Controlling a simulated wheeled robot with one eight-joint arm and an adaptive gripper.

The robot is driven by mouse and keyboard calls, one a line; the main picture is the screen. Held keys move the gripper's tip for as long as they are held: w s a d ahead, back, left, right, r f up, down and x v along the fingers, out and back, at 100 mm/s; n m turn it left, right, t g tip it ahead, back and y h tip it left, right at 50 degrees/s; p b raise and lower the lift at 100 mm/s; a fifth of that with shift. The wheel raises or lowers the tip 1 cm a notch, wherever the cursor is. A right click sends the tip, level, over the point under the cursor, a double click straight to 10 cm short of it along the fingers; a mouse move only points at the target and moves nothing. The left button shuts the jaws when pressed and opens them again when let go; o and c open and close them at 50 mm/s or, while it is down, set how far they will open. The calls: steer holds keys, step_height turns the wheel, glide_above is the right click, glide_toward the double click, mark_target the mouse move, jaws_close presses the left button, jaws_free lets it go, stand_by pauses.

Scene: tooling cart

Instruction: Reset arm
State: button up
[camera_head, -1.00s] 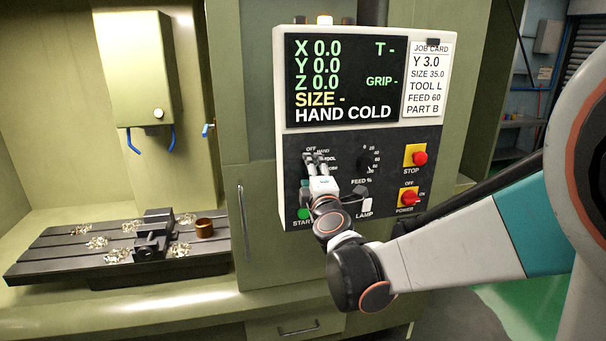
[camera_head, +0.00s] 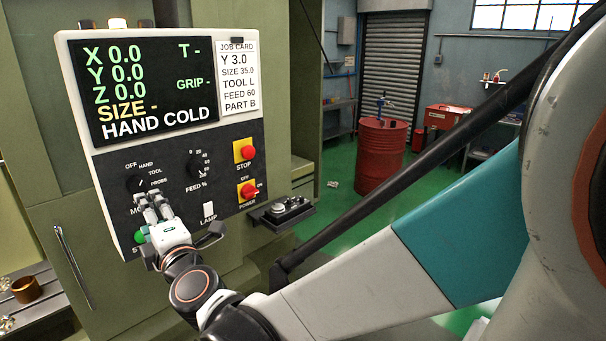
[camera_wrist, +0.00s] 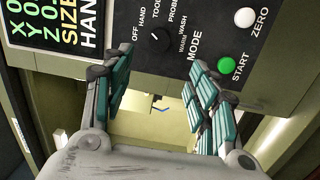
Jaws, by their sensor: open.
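My gripper (camera_head: 148,205) is in front of the lower left of the machine's control panel (camera_head: 180,165). It is open, with nothing between its fingers in the wrist view (camera_wrist: 158,75). The mode dial (camera_head: 136,183) is uncovered above the fingertips, and in the wrist view the dial (camera_wrist: 160,40) is beyond them, apart from the fingers. The green START button (camera_head: 140,237) is partly hidden by my gripper; it shows fully in the wrist view (camera_wrist: 226,66). The screen (camera_head: 145,90) reads HAND COLD and zeros for X, Y and Z.
The job card (camera_head: 237,75) is beside the screen. STOP (camera_head: 245,150) and POWER (camera_head: 248,190) switches are to the right. A small shelf (camera_head: 283,212) sticks out beside the panel. A red drum (camera_head: 381,155) stands on open green floor behind. A brown ring (camera_head: 26,289) lies lower left.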

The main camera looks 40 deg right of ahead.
steer(key=shift+s, duration=0.1)
steer(key=s+d+f+m+g+h+b, duration=0.4)
steer(key=s+d+f+m+g+b, duration=0.3)
steer(key=d+f+m, duration=0.4)
steer(key=s+a+f+m+g+y+b, duration=0.2)
steer(key=s+a+f+b, duration=0.2)
steer(key=s+f, duration=0.3)
steer(key=s+a+f+m+g+y+b, duration=0.2)
steer(key=s+a+f+m+y+b, duration=0.1)
steer(key=s+f, duration=0.4)
step_height(320, 180, down, 2)
steer(key=a+b, duration=0.1)
steer(key=a, duration=0.1)
steer(key=shift+s+a+f+m+g+y, duration=0.2)
steer(key=shift+s+a+m+g+y, duration=0.1)
steer(key=shift+d, duration=0.1)
